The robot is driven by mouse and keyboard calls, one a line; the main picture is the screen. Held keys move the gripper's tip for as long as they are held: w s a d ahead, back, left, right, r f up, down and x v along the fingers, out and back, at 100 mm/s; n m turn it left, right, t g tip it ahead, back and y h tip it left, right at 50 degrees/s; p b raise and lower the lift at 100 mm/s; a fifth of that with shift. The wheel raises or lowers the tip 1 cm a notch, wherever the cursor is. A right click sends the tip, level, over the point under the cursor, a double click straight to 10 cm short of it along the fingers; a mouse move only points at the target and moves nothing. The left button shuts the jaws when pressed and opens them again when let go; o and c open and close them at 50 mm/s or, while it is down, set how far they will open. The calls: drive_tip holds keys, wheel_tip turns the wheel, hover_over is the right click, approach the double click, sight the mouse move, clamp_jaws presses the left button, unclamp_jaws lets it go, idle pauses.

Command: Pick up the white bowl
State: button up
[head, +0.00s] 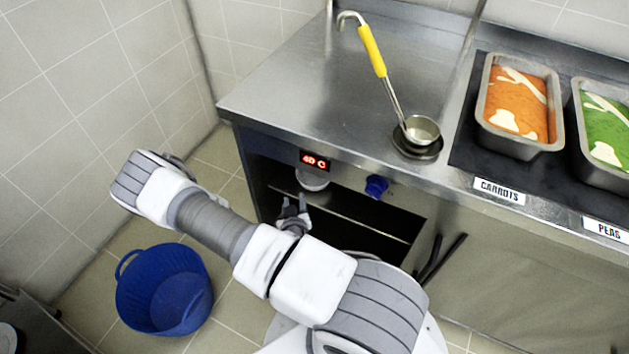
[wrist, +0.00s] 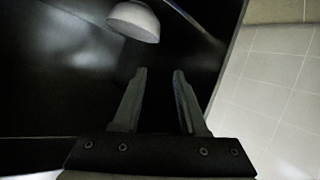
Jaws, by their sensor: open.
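The white bowl (head: 312,181) sits inside the open dark compartment under the steel counter, just below the red temperature display. In the wrist view the white bowl (wrist: 133,21) shows at the top, a little left of centre, beyond the fingertips. My gripper (head: 293,204) is at the compartment's opening, below and slightly left of the bowl in the head view. In the wrist view my gripper (wrist: 160,72) has its two fingers apart with nothing between them. The fingers do not touch the bowl.
A thin metal rail (wrist: 190,17) runs near the bowl. The counter edge and a blue knob (head: 376,186) are above the opening. A ladle (head: 422,130) and pans of carrots (head: 553,119) and peas (head: 580,132) are on top. A blue basket (head: 164,290) stands on the floor.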

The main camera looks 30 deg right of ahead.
drive_tip(key=f, duration=0.1)
drive_tip(key=n+b, duration=0.1)
drive_tip(key=b, duration=0.3)
approach(298, 178)
drive_tip(key=r+x, duration=0.1)
drive_tip(key=x, duration=0.4)
drive_tip(key=shift+t, duration=0.4)
drive_tip(key=w+f, duration=0.1)
drive_tip(key=w+d+f+b, duration=0.1)
drive_tip(key=w, duration=0.1)
drive_tip(key=shift+w+d+f, duration=0.2)
drive_tip(key=shift+d+f, duration=0.2)
drive_tip(key=shift+w+d+b, duration=0.2)
drive_tip(key=shift+w+b, duration=0.1)
drive_tip(key=shift+w, duration=0.1)
clamp_jaws()
